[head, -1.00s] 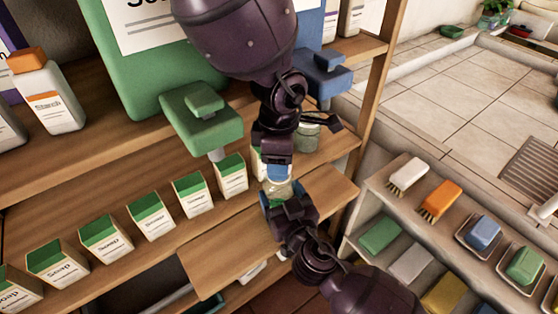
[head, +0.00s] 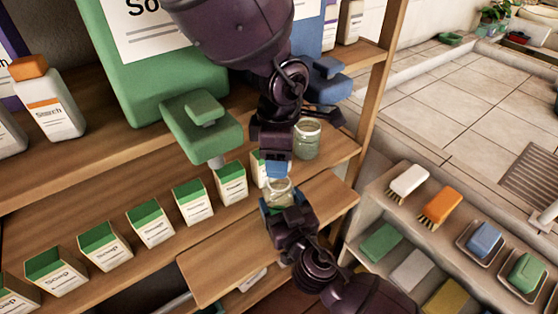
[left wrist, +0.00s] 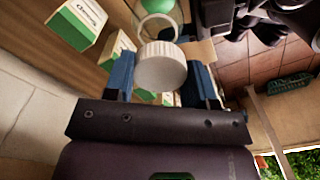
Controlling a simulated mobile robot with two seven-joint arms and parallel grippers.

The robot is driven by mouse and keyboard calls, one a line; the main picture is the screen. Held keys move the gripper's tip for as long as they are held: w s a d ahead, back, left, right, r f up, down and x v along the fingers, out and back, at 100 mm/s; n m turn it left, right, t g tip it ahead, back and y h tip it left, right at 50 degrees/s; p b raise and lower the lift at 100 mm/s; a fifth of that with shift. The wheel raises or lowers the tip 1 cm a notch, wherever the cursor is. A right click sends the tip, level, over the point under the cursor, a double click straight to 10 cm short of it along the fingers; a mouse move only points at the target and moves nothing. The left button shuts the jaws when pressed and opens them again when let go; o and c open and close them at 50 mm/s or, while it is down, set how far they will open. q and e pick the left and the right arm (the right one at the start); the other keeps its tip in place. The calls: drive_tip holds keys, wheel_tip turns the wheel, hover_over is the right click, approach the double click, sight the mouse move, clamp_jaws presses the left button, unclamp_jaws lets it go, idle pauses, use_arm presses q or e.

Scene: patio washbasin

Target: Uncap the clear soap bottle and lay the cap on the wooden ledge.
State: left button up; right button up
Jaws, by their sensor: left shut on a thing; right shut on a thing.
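The clear soap bottle (head: 280,188) is held upright in my right gripper (head: 279,203), over the wooden ledge (head: 215,270). My left gripper (head: 277,170) is just above the bottle. In the left wrist view, its blue fingers (left wrist: 160,80) are shut on the white ridged cap (left wrist: 162,66). The bottle's glass rim (left wrist: 157,27) shows beyond the cap, with green inside. The cap looks off the bottle, close to its mouth; the head view hides it behind the left fingers.
A row of green-topped soap cartons (head: 150,224) stands left of the grippers. Another clear jar (head: 307,140) stands on the shelf close behind. A green pump (head: 205,125) sticks out at left. The ledge's left part is bare.

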drive_tip(key=o, duration=1.8)
drive_tip(key=shift+c, duration=0.2)
drive_tip(key=shift+s, duration=0.1)
